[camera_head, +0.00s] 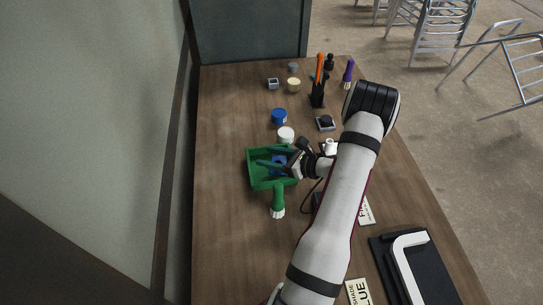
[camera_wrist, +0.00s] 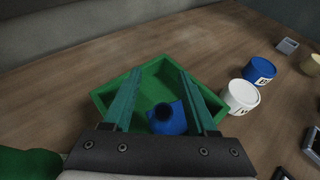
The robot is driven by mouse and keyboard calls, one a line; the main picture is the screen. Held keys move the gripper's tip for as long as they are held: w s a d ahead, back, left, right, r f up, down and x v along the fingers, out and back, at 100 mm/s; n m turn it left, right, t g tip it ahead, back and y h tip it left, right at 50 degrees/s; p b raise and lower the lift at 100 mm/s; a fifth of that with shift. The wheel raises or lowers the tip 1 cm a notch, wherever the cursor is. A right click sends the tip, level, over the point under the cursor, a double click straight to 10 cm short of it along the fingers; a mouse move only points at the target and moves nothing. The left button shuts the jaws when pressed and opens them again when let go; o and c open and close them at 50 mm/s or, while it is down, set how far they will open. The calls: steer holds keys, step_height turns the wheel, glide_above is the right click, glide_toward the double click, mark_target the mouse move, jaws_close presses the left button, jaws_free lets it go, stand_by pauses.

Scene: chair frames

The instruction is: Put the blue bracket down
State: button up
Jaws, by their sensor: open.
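The blue bracket (camera_head: 279,160) lies in the green tray (camera_head: 261,180) on the wooden table. In the wrist view the bracket (camera_wrist: 168,120) shows as a blue plate with a dark round part on top, near the tray's near side. My gripper (camera_head: 277,157) reaches over the tray from the right. In the wrist view its two teal fingers (camera_wrist: 158,80) stand wide apart, with the bracket low between them and a gap to each finger. The bracket's near edge is partly hidden by the gripper body. The tray's far floor (camera_wrist: 157,78) is bare.
A green bottle (camera_head: 278,198) stands close to the tray's near side. A white tub (camera_head: 286,134) and a blue tub (camera_head: 279,116) stand just behind it. A black holder (camera_head: 317,99) with an orange-handled tool is farther back. The table left of the tray is clear.

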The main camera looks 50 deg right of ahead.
steer(key=shift+r, duration=0.4)
steer(key=a+v, duration=0.1)
steer(key=v, duration=1.1)
steer(key=w+a+r+n+g+y, duration=0.25)
steer(key=a+n, duration=0.25)
steer(key=a, duration=0.3)
steer(key=w+a+r+n+g+y, duration=0.2)
steer(key=w+a+r+n+g, duration=0.15)
steer(key=a, duration=0.45)
steer(key=w+a+r+n+g+y, duration=0.2)
steer(key=w+a+r+n+y, duration=0.15)
steer(key=a+n, duration=0.3)
steer(key=s+a+r+n+g+h, duration=0.3)
steer(key=s+a+n+g+h, duration=0.2)
steer(key=s+a+n, duration=0.9)
steer(key=shift+s+n+g+h, duration=0.3)
steer(key=shift+s+h, duration=0.05)
steer(key=shift+h, duration=0.75)
steer(key=shift+a, duration=0.1)
